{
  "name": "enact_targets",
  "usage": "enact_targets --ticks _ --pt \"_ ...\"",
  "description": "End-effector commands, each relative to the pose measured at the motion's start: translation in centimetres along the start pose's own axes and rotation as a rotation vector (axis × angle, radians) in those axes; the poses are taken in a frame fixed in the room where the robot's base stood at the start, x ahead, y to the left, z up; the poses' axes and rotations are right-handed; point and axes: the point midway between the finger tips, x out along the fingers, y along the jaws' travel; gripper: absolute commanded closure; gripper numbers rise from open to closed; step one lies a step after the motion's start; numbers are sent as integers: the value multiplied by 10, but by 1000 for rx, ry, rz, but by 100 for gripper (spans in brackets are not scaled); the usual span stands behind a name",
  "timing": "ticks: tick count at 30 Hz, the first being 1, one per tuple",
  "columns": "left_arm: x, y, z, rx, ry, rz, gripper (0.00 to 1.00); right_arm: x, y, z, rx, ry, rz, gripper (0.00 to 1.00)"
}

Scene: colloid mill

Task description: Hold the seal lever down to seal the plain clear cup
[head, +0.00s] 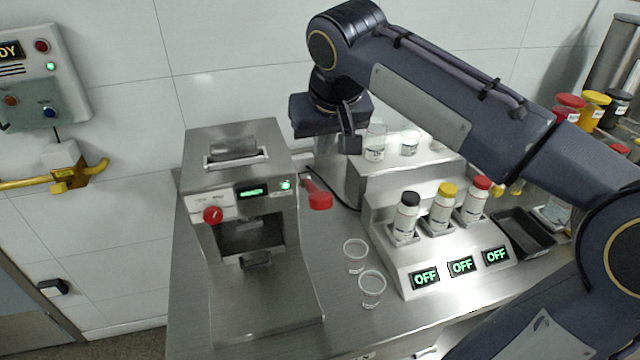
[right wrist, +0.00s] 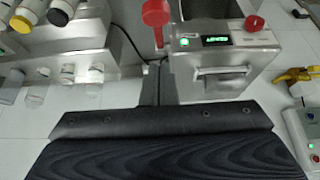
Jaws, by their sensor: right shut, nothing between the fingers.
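The seal lever (head: 318,198), with a red handle, sticks out from the right side of the steel sealing machine (head: 238,150). It also shows upright in the right wrist view (right wrist: 155,14). My right gripper (head: 350,142) is shut and empty, pointing down above and behind the lever, apart from it. In the right wrist view its fingers (right wrist: 160,84) are together, near the lever's base in the picture. Two plain clear cups (head: 356,256) (head: 372,289) stand on the counter right of the machine. I cannot make out a cup in the machine's dark opening. My left gripper is out of view.
A dispenser (head: 400,275) with several capped bottles and OFF displays stands right of the cups. More clear cups (head: 410,144), some labelled, stand on the shelf behind. A black tray (head: 525,235) lies at the right. My right arm spans the upper right.

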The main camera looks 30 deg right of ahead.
Motion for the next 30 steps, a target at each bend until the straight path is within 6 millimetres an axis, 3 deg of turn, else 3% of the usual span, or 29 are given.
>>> enact_targets --ticks 9,12,18,30 --pt "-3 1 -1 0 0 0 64 69 0 0 0 -6 3 100" --pt "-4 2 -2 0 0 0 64 84 0 7 -2 -3 1 100" --pt "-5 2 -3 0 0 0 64 100 0 24 0 -1 1 100" --pt "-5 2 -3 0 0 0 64 105 0 28 0 0 0 100"
